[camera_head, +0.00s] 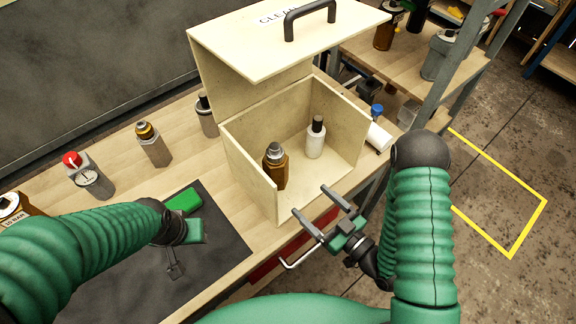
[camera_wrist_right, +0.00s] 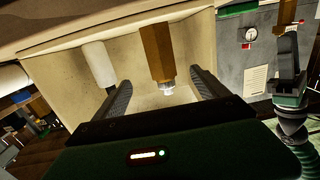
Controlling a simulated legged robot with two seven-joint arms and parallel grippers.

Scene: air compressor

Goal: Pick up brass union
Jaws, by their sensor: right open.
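A brass-brown hexagonal fitting with a silver top (camera_head: 275,168), which looks like the brass union, stands upright inside the open wooden box (camera_head: 249,170). My right gripper (camera_head: 321,204) is open and empty at the box's open front, apart from the fitting. In the right wrist view the fitting (camera_wrist_right: 157,52) shows between the two spread fingers (camera_wrist_right: 162,88), further into the box. My left gripper (camera_head: 174,268) hangs over the dark mat; its jaw state is unclear.
A white bottle with a dark cap (camera_head: 315,138) stands in the box, right of the fitting. The box lid (camera_head: 270,40) is raised above.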

